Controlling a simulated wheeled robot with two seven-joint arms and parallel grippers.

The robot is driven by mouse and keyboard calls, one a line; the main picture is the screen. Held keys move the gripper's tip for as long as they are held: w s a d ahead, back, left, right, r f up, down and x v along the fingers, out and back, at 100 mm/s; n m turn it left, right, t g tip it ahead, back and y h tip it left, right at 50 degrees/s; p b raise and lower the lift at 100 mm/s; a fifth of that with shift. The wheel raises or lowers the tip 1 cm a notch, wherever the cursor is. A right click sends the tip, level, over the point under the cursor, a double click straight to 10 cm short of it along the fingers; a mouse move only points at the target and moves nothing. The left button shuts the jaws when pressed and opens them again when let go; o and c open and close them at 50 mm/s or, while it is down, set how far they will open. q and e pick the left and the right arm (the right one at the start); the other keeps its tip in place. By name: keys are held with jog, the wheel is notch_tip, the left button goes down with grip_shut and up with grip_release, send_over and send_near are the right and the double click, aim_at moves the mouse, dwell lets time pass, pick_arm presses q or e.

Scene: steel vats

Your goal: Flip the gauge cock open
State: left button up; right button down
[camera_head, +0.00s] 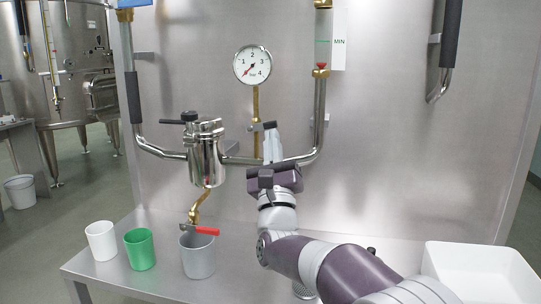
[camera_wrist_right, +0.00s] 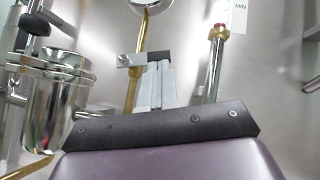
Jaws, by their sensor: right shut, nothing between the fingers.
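The round white gauge (camera_head: 252,65) is on the steel back panel, its red needle pointing to the lower left. A brass pipe (camera_head: 256,103) runs down from it; the pipe also shows in the wrist view (camera_wrist_right: 136,75). The gauge cock (camera_head: 254,127) is a small fitting on this pipe, with a short grey piece sticking out to the left in the wrist view (camera_wrist_right: 124,61). My right gripper (camera_head: 270,126) is shut and empty, pointing up just right of the cock. Its dark fingertips (camera_wrist_right: 157,58) look close to the cock; I cannot tell whether they touch. My left gripper is not in view.
A steel strainer pot (camera_head: 206,158) hangs left of my gripper, above a red-handled tap (camera_head: 200,230). White (camera_head: 101,241), green (camera_head: 140,250) and grey (camera_head: 198,257) cups stand below. A steel pipe (camera_head: 319,115) rises on the right. A white tray (camera_head: 440,262) is at lower right.

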jog(key=r+n+g+y, duration=0.1)
jog(key=n+y, duration=0.1)
jog(key=n+g+y, duration=0.1)
jog(key=n+y, duration=0.1)
jog(key=n, duration=0.1)
jog(key=r+n+g+y+p, duration=0.1)
jog(key=n+y, duration=0.1)
jog(key=n, duration=0.1)
jog(key=shift+d+r+y, duration=0.3)
jog(key=shift+d+r, duration=0.05)
jog(key=r+n+g+p, duration=0.1)
jog(key=n+g+p, duration=0.1)
jog(key=p, duration=0.3)
jog(key=n+g+y+p, duration=0.1)
jog(key=n+g+p, duration=0.1)
jog(key=n+p, duration=0.2)
jog(key=a+r+n+g+y+p, duration=0.1)
jog(key=n+g+p, duration=0.1)
jog(key=p, duration=0.4)
jog(key=shift+w+a+r+n, duration=0.1)
jog(key=shift+w+r+n, duration=0.05)
jog(key=shift+r+n, duration=0.25)
